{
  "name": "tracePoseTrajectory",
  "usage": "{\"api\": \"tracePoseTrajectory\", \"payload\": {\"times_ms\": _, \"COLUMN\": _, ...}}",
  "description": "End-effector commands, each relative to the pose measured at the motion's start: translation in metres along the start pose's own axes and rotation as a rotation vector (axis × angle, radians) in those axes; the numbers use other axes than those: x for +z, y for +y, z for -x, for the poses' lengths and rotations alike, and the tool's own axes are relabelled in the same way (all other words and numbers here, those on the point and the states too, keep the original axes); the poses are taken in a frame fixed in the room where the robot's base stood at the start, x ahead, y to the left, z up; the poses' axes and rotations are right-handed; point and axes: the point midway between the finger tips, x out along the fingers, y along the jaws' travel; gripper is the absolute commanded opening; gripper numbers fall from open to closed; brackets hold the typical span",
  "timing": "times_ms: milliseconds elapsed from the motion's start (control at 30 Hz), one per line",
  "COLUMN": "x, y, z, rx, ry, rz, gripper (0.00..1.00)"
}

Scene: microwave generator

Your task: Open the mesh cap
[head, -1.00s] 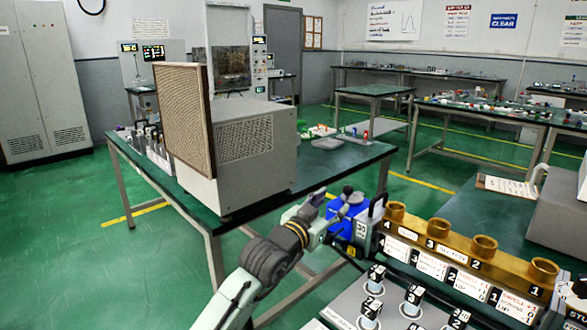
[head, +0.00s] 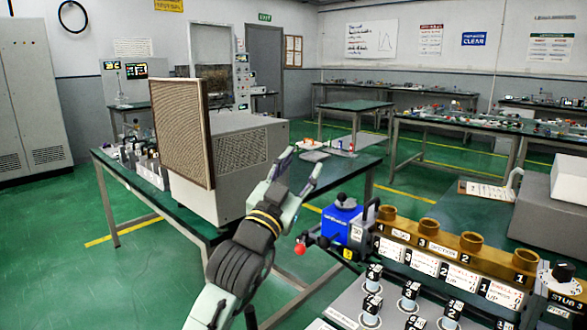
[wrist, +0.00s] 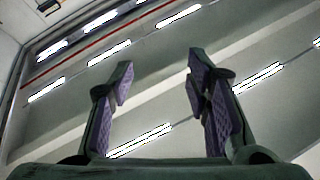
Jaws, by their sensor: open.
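A tan mesh panel in a brown frame, which looks like the mesh cap (head: 180,130), stands upright at the left face of a grey box (head: 245,185) on the green table. I cannot tell whether it is flush with the box. My gripper (head: 302,166) is open and empty, to the right of the box in the head view, with its fingers pointing up. In the wrist view my gripper (wrist: 160,75) shows both fingers spread, with only ceiling and lights beyond them.
A blue device with a red ball knob (head: 343,220) sits right of my arm, beside a brass block (head: 425,235) with several ports. Labelled black knobs (head: 410,290) stand in front. Small items (head: 145,150) lie on the table left of the mesh panel. Green floor (head: 60,225) is clear at left.

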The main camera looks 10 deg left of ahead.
Motion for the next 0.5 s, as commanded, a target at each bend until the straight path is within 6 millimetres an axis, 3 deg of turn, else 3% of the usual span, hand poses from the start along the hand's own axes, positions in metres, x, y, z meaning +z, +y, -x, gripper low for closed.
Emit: {"api": "tracePoseTrajectory", "payload": {"times_ms": 500, "x": -0.0107, "y": -0.0058, "z": 0.0027, "rx": -0.018, "ry": 0.027, "rz": -0.012, "gripper": 0.44}}
